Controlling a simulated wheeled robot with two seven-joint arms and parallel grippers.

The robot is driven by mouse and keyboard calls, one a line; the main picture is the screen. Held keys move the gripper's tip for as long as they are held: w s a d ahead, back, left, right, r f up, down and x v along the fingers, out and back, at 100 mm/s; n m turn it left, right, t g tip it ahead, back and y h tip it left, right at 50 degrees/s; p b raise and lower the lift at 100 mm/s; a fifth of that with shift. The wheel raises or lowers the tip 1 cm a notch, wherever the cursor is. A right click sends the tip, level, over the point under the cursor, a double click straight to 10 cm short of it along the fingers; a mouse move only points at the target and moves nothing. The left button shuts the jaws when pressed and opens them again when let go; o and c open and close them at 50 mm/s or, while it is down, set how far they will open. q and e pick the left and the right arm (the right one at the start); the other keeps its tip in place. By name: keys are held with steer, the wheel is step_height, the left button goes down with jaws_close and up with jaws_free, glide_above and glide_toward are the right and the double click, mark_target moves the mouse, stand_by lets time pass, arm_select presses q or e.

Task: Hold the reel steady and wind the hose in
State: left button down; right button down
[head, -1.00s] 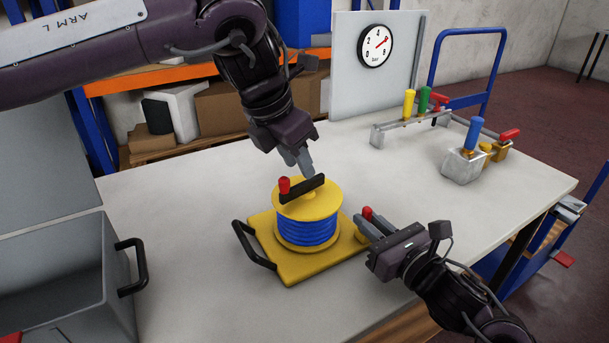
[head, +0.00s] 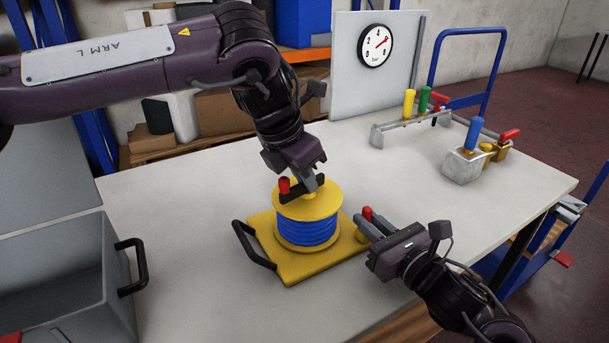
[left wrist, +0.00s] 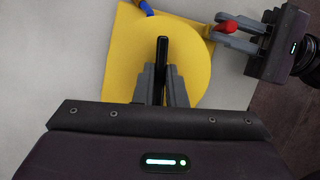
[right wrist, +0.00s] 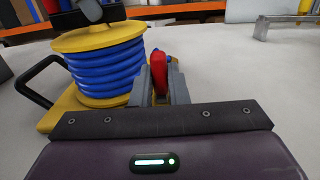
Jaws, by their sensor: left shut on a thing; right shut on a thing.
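The yellow reel (head: 308,203) with blue hose (head: 308,232) wound on it stands on a yellow base plate (head: 300,272). A black crank arm (left wrist: 162,58) with a red knob (head: 284,185) lies across its top. My left gripper (head: 314,184) is over the reel, shut on the crank arm away from the knob. My right gripper (head: 366,225) is low at the right side of the base, shut on a red lever (right wrist: 159,72). The lever's top (left wrist: 229,27) also shows in the left wrist view.
A black handle (head: 254,245) sticks out at the base's left. An open grey bin (head: 70,280) stands at the left. Valve blocks (head: 463,165) and a gauge panel (head: 345,75) stand at the back right. The table's middle right is clear.

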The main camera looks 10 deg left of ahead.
arm_select(q)
steer(key=shift+w+m+h, duration=0.1)
steer(key=shift+m+h, duration=0.3)
steer(key=shift+m, duration=0.5)
steer(key=c, duration=1.5)
jaws_free()
steer(key=shift+g, duration=0.3)
steer(key=v, duration=1.2)
arm_select(e)
steer(key=c, duration=1.3)
jaws_free()
